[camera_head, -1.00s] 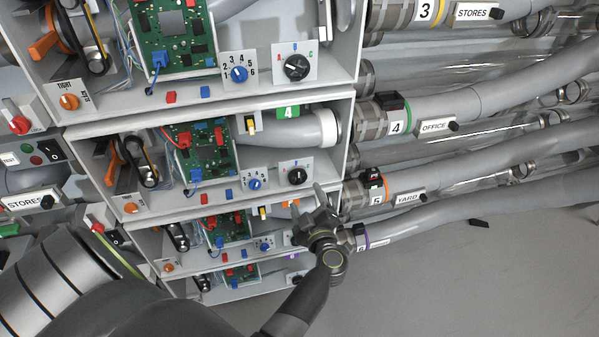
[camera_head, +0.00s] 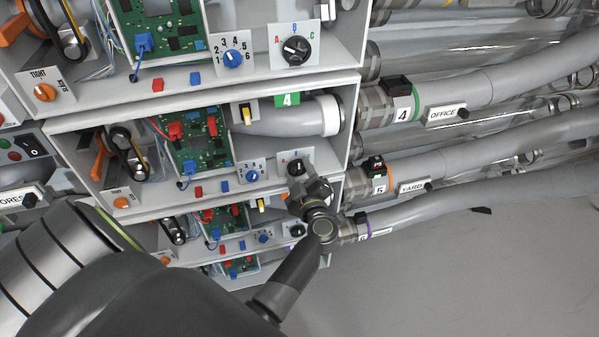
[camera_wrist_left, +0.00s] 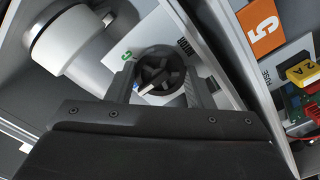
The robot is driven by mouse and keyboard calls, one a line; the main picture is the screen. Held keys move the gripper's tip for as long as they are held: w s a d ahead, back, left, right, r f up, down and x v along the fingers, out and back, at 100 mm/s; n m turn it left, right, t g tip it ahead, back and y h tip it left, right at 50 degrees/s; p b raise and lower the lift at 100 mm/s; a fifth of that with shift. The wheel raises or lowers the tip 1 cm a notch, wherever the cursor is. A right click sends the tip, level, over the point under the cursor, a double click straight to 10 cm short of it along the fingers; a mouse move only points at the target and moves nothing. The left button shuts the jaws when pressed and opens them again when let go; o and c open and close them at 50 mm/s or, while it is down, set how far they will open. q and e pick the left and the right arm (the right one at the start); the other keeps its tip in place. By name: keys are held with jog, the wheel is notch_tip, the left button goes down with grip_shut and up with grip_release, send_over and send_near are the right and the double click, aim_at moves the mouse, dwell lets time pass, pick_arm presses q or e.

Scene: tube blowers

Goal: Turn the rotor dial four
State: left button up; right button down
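The rotor dial four (camera_head: 296,167) is a black knob on a white A-B-C plate in the bay with the green 4 label (camera_head: 287,100). My left gripper (camera_head: 301,183) is at this dial and partly covers it. In the left wrist view the black dial (camera_wrist_left: 158,72) with a white pointer sits between the two fingers of my left gripper (camera_wrist_left: 161,84). One finger is on each side of it, close to its rim; I cannot tell whether they touch it. The plate's lettering is partly hidden. My right gripper is not in view.
A blue numbered dial (camera_head: 252,176) sits left of the rotor dial. A white-ended hose (camera_head: 329,115) lies above it. Bay walls and shelves enclose the space. The orange 5 label (camera_wrist_left: 262,27) marks the neighbouring bay. Grey floor (camera_head: 440,280) is clear at lower right.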

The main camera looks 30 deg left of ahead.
pick_arm(q)
jog(key=c, duration=0.4)
jog(key=shift+n, duration=0.3)
jog(key=n, duration=0.3)
jog(key=shift+n, duration=0.3)
jog(key=n+b, duration=0.1)
jog(key=n, duration=0.3)
jog(key=shift+f, duration=0.1)
jog(key=shift+n+b, duration=0.6)
jog(key=shift+n, duration=1.2)
jog(key=o, duration=1)
jog(key=shift+c, duration=0.2)
jog(key=shift+s, duration=0.1)
